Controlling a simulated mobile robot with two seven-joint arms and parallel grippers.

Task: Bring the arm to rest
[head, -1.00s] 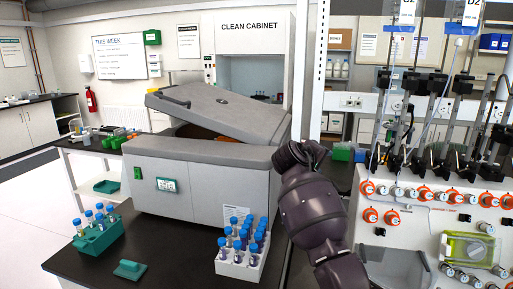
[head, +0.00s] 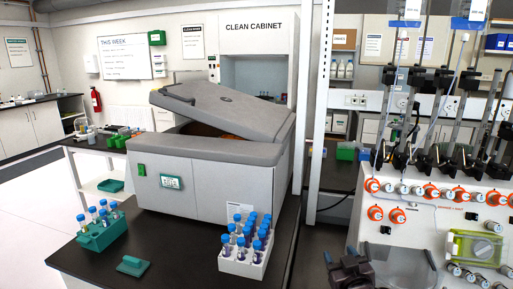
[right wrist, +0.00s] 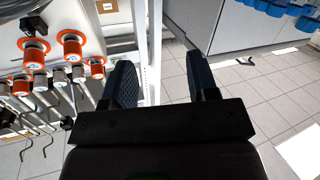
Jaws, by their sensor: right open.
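My right gripper (right wrist: 161,78) is open and empty. In the right wrist view its two dark fingers stand apart, with floor tiles and a white post showing between them. In the head view a dark part of my right arm (head: 350,270) shows low at the bottom edge, in front of the gap between the black bench and the processing unit on the right. It touches nothing that I can see. My left arm and gripper are not in view.
A grey machine (head: 215,175) with a partly raised lid stands on the black bench (head: 190,262). A white rack (head: 243,262) of blue-capped tubes and a teal rack (head: 101,236) stand in front. The processing unit (head: 440,225) with orange-ringed ports is at right.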

